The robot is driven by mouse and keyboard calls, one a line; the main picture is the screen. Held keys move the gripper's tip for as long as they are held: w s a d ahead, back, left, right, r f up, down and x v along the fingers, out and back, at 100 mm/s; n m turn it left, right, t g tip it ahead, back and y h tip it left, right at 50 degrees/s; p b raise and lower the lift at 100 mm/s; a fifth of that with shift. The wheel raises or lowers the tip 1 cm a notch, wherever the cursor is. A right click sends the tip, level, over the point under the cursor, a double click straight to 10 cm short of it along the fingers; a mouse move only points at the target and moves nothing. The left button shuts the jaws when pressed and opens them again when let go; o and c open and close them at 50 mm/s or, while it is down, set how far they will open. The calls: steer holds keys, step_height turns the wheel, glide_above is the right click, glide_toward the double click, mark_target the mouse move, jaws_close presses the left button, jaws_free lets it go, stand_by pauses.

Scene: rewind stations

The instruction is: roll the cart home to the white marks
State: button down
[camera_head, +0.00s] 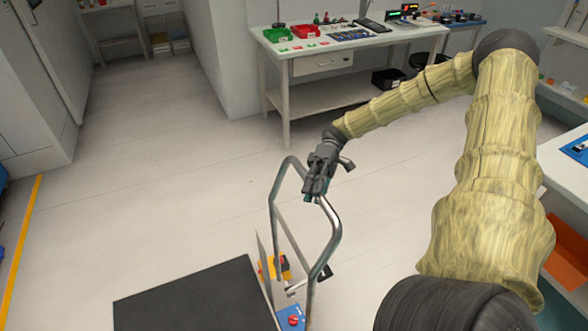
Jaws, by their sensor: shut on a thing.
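The cart shows by its grey tubular handle (334,232), a bent metal loop standing at the lower middle of the head view. My gripper (309,194) is shut on the cart's handle near the top bar, reaching in from the right. Below the handle are a yellow and orange item (274,268) and a blue item with a red knob (291,318). The rest of the cart is cut off or hidden, and its wheels do not show. No white marks show on the visible floor.
A dark flat panel (195,300) fills the bottom left; I cannot tell what it belongs to. A workbench (290,100) with green and red bins stands at the back. A yellow floor line (20,250) runs at left. A table edge (562,168) is at right. Mid-left floor is clear.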

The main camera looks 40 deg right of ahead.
steer(key=shift+d+r, duration=0.15)
steer(key=shift+d, duration=0.05)
steer(key=shift+d, duration=0.1)
steer(key=c, duration=1.6)
jaws_free()
steer(key=o, duration=0.3)
steer(key=shift+s+d, duration=0.15)
steer(key=shift+d, duration=0.05)
steer(key=shift+f, duration=0.2)
steer(key=v, duration=1.2)
steer(key=shift+d, duration=0.1)
